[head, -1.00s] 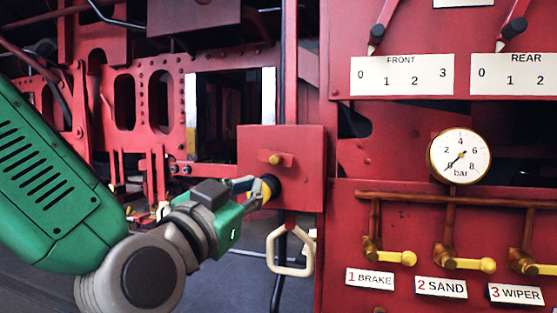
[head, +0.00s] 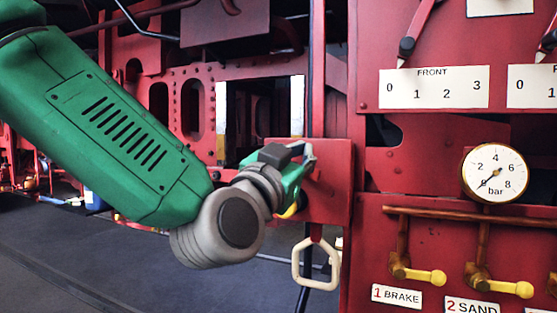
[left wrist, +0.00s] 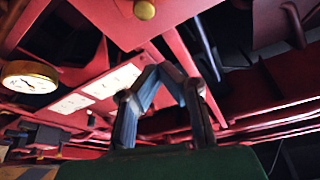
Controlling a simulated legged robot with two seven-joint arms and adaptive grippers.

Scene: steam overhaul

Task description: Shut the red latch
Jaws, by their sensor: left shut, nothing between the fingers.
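A red box (head: 332,200) with a flat front stands left of the gauge panel in the head view. My left gripper (head: 309,155) is in front of its upper left part, and I cannot tell whether it touches. The small red latch bar and its brass knob are hidden behind the gripper in the head view. The left wrist view shows a brass knob (left wrist: 144,9) on the red plate at its top edge. There the fingers of my left gripper (left wrist: 158,72) meet at their tips, with nothing between them. My right gripper is not in view.
A cream ring handle (head: 296,268) hangs below the box. To the right are a pressure gauge (head: 495,173), a yellow brake handle (head: 425,276) and a FRONT scale plate (head: 433,87). Dark floor (head: 90,255) is open at lower left.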

